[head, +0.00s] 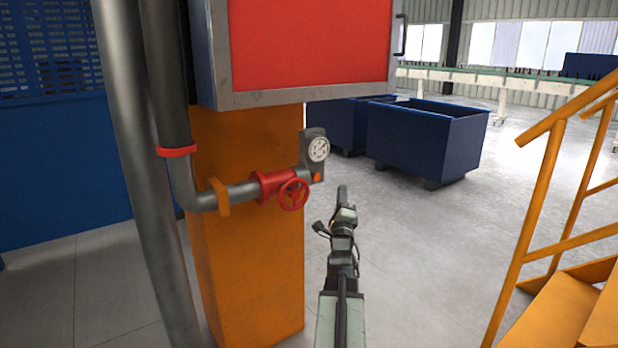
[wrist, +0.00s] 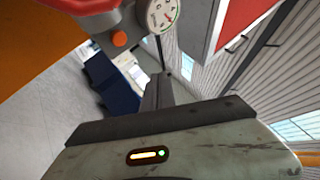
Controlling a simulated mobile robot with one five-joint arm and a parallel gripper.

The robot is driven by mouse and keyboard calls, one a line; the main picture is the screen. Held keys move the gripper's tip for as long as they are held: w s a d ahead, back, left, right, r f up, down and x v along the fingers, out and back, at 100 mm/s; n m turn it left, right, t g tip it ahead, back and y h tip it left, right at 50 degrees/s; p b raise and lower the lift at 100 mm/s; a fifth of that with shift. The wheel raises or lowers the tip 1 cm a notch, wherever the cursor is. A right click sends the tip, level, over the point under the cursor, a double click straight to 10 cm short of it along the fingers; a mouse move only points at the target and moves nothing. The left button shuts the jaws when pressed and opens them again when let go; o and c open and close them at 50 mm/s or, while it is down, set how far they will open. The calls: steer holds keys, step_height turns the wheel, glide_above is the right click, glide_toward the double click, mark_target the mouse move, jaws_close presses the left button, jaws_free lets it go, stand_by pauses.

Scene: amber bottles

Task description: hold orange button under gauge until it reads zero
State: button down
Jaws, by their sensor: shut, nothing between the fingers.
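The round white gauge (head: 319,149) is on a grey mount at the end of the pipe, beside the orange column. The small orange button (head: 316,177) sits just below it. In the wrist view the gauge (wrist: 161,14) is at the top, partly cut off, and the button (wrist: 119,39) is to its lower left. The needle reading is too small to tell. My gripper (head: 343,190) is shut and empty, to the right of the button and slightly lower in the head view. In the wrist view my gripper (wrist: 157,90) points up past the button, apart from it.
A red valve wheel (head: 293,194) is on the pipe left of the button. A red panel in a grey frame (head: 310,98) overhangs above. Blue bins (head: 425,140) stand behind on open grey floor. Orange stairs with a railing (head: 545,200) are at the right.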

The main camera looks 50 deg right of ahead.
mark_target(315, 176)
steer(key=shift+w, duration=0.25)
steer(key=w+d, duration=0.2)
steer(key=w, duration=0.6)
steer(key=shift+w+d, duration=0.2)
steer(key=shift+d, duration=0.15)
steer(key=shift+w, duration=0.1)
stand_by(1.8)
steer(key=shift+w+d, duration=0.1)
steer(key=shift+w, duration=0.2)
steer(key=shift+w+d, duration=0.15)
steer(key=shift+w, duration=0.3)
stand_by(0.6)
stand_by(2.9)
steer(key=shift+s+a, duration=0.3)
steer(key=shift+s, duration=0.55)
